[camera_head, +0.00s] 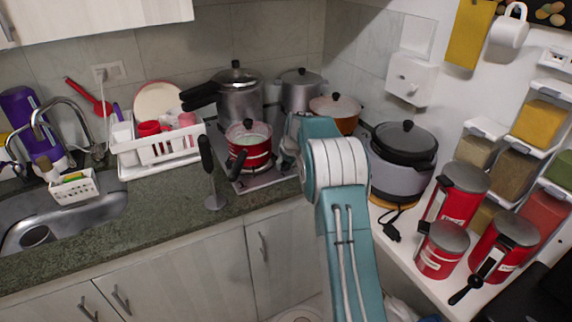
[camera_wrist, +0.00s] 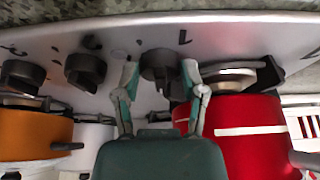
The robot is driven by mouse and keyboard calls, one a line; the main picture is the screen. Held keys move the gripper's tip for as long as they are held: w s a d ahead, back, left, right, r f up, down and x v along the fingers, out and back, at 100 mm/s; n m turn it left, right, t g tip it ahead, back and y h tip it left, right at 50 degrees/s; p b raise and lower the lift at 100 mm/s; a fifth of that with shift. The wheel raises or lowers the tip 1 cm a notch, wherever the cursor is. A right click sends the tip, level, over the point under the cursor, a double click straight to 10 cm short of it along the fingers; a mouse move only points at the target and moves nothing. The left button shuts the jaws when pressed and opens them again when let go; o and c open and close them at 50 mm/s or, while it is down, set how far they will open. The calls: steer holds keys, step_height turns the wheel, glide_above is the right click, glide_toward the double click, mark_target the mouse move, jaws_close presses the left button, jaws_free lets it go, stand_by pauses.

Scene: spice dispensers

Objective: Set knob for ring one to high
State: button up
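The stove's front panel (camera_wrist: 115,42) runs across the wrist view with a row of dark knobs. The knob marked "1" (camera_wrist: 160,66) is the one in front of my gripper (camera_wrist: 159,74). My two fingers stand apart, one on each side of this knob. I cannot tell whether they touch it. Other knobs, a middle one (camera_wrist: 86,70) and a far left one (camera_wrist: 22,76), sit to its left. In the head view my arm reaches to the stove (camera_head: 270,178), and the fingers and knob one are hidden there.
A red pot (camera_wrist: 250,135) stands close to my right finger in the wrist view, and an orange pot (camera_wrist: 30,135) is at left. In the head view, several pots crowd the stove, including the red pot (camera_head: 250,158).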

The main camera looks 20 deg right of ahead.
steer(key=shift+a+f+m, duration=0.1)
steer(key=shift+f+m, duration=0.1)
steer(key=shift+m, duration=0.1)
steer(key=m, duration=0.1)
steer(key=m+h, duration=0.2)
steer(key=m, duration=0.1)
steer(key=shift+a+g, duration=0.3)
steer(key=m, duration=0.2)
steer(key=m+g+h, duration=0.1)
steer(key=m, duration=0.2)
steer(key=shift+w+a+f, duration=0.1)
steer(key=shift+w+a, duration=0.05)
steer(key=shift+h, duration=0.3)
steer(key=shift+f, duration=0.1)
steer(key=o, duration=1.2)
steer(key=shift+c, duration=0.2)
steer(key=shift+r, duration=0.25)
